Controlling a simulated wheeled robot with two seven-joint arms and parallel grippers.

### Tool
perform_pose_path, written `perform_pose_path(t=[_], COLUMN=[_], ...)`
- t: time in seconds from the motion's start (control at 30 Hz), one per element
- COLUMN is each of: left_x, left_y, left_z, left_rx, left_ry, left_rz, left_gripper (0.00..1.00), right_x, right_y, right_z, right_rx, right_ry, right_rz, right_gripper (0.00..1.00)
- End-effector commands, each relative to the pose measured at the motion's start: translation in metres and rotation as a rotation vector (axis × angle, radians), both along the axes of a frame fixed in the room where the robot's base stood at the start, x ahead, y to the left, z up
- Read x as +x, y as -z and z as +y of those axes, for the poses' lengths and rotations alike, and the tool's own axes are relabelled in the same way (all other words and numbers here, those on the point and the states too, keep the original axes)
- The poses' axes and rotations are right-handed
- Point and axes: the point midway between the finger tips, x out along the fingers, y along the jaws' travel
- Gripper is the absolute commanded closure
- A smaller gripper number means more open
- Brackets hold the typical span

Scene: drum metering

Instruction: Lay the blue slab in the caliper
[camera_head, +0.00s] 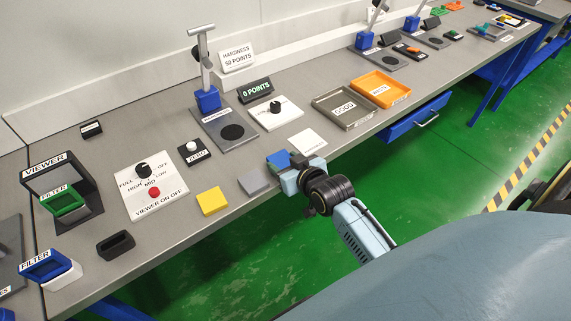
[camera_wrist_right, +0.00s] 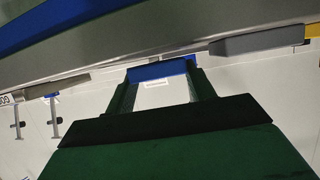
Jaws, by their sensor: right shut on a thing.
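The blue slab (camera_head: 279,158) is at the tips of my right gripper (camera_head: 286,168), at the bench's front edge. In the right wrist view, the blue slab (camera_wrist_right: 160,70) spans between the two fingers of my right gripper (camera_wrist_right: 163,86), which is shut on it. I cannot tell from the head view whether the slab touches the bench. No part is clearly marked as a caliper. A blue stand (camera_head: 208,100) with an upright post and a base plate with a dark disc (camera_head: 232,132) stands behind and left of the gripper. My left gripper is not in view.
A grey slab (camera_head: 256,181) and a yellow slab (camera_head: 212,201) lie left of the gripper. A white square (camera_head: 307,141) lies to its right. Behind are a white panel with a black knob (camera_head: 285,118), a grey tray (camera_head: 342,96) and an orange tray (camera_head: 388,78).

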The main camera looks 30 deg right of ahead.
Motion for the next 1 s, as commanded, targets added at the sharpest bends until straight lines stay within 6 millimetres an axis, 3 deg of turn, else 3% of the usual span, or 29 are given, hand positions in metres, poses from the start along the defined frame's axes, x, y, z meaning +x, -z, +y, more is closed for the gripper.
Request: perform_pose_path(t=[0.47,0.5,0.67,1.0], left_x=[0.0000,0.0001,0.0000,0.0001], left_y=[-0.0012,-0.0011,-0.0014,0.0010], left_z=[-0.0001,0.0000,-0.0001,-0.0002], left_rx=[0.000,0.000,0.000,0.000], left_ry=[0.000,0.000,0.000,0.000], left_rz=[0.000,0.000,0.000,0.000], left_gripper=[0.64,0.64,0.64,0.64], right_x=[0.0002,0.0001,0.0002,0.0003], right_y=[0.0090,0.0098,0.0090,0.0096], right_z=[0.0000,0.0000,0.0000,0.0000], right_rx=[-0.001,-0.001,-0.001,0.000], right_ry=[0.000,0.000,0.000,0.000], right_rz=[-0.002,-0.001,-0.002,-0.003], right_gripper=[0.69,0.45,0.24,0.24])
